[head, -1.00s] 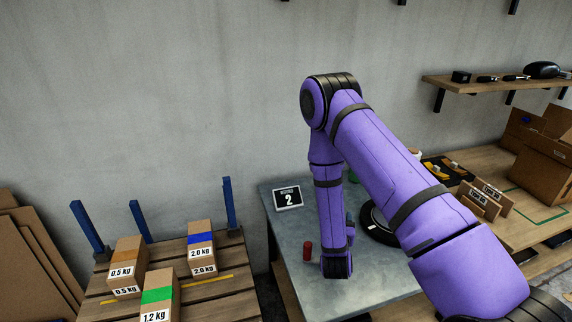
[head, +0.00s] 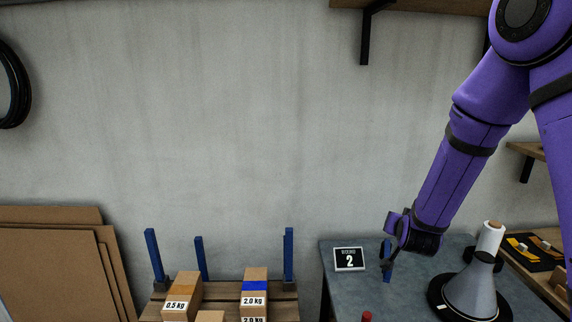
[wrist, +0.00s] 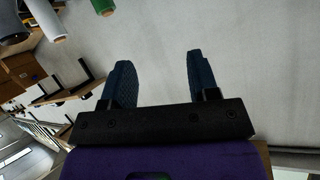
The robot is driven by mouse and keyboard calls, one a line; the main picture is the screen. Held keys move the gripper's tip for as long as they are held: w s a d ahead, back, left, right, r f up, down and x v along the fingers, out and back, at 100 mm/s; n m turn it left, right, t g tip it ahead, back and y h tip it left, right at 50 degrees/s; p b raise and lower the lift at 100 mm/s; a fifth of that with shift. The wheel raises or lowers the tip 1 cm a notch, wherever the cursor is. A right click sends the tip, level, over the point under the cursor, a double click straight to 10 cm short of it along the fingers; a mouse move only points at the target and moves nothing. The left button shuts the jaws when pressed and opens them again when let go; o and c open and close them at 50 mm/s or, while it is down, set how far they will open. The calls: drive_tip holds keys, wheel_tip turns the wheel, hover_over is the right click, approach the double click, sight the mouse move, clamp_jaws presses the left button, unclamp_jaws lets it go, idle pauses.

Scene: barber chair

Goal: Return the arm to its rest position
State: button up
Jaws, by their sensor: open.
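My gripper (head: 387,262) is at the end of my purple arm, above the grey table (head: 400,297) in the head view. In the wrist view my gripper (wrist: 156,75) shows two blue padded fingers spread apart, with nothing between them. The grey wall (wrist: 250,40) is beyond the fingers there. The arm reaches down from the upper right of the head view.
A "2" sign (head: 349,259), a red cylinder (head: 367,317) and a grey cone on a black base (head: 476,292) stand on the table. A pallet with labelled boxes (head: 181,297) and blue posts (head: 289,255) is to the left. Shelves (head: 440,8) hang above.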

drive_tip(key=s+a+r+n+g+y, duration=0.2)
drive_tip(key=s+r+n+g+y, duration=0.1)
drive_tip(key=s+r, duration=1.05)
drive_tip(key=s+r+n+g, duration=0.1)
drive_tip(key=s+r, duration=0.3)
drive_tip(key=s, duration=0.7)
drive_tip(key=s+d+r+n+g, duration=0.1)
drive_tip(key=s+r+g, duration=0.2)
drive_tip(key=s, duration=0.7)
drive_tip(key=shift+s+d+r, duration=0.25)
drive_tip(key=shift+s+r, duration=0.1)
drive_tip(key=shift+r, duration=0.5)
